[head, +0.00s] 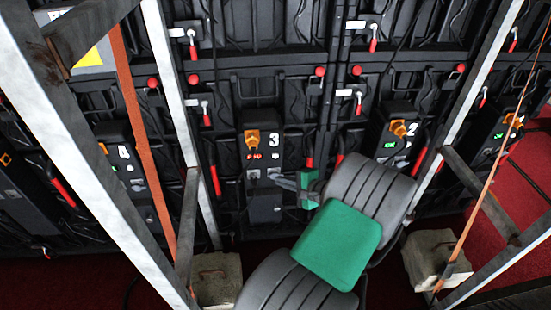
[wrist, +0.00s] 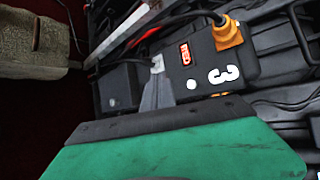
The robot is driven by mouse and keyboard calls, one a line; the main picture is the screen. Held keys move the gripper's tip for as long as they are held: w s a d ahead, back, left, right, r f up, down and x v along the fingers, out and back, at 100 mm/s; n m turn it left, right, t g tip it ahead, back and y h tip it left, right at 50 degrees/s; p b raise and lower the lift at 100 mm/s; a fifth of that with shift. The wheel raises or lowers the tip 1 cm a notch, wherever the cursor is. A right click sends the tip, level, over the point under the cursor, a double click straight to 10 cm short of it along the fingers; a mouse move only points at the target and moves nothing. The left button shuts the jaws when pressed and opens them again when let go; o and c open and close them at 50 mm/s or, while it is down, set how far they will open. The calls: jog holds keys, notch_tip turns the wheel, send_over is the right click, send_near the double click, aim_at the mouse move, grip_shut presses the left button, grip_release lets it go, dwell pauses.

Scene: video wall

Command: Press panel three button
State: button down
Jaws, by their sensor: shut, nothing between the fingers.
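Panel three (head: 262,150) is a dark upright box with a white "3", an orange plug and a red lit display. It also shows in the wrist view (wrist: 212,62), tilted, with its red display (wrist: 185,53). A small round white spot (wrist: 191,84), which looks like the button, lies between the "3" and my gripper. My gripper (head: 272,177) is shut and empty, its grey tip at the lower part of the panel, below the display. In the wrist view the gripper tip (wrist: 157,76) is beside a pale socket; I cannot tell whether it touches.
Panel four (head: 125,165) is to the left and panel two (head: 395,137) to the right, with green displays. Slanted metal truss bars and orange straps stand in front on both sides. Concrete weights (head: 218,280) and (head: 432,258) sit on the red floor.

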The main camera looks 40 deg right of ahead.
aim_at(275, 155)
jog(key=w+d+b, duration=0.3)
jog(key=w+d, duration=0.1)
jog(key=w, duration=0.2)
jog(key=shift+w+d, duration=0.15)
jog(key=shift+w, duration=0.05)
dwell(1.9)
jog(key=shift+w+d, duration=0.25)
jog(key=shift+w, duration=0.1)
jog(key=shift+w+d, duration=0.2)
jog(key=shift+w, duration=0.15)
dwell(0.5)
jog(key=shift+s, duration=0.1)
jog(key=shift+s+a+p, duration=0.5)
jog(key=shift+s+p, duration=0.1)
jog(key=shift+p, duration=0.05)
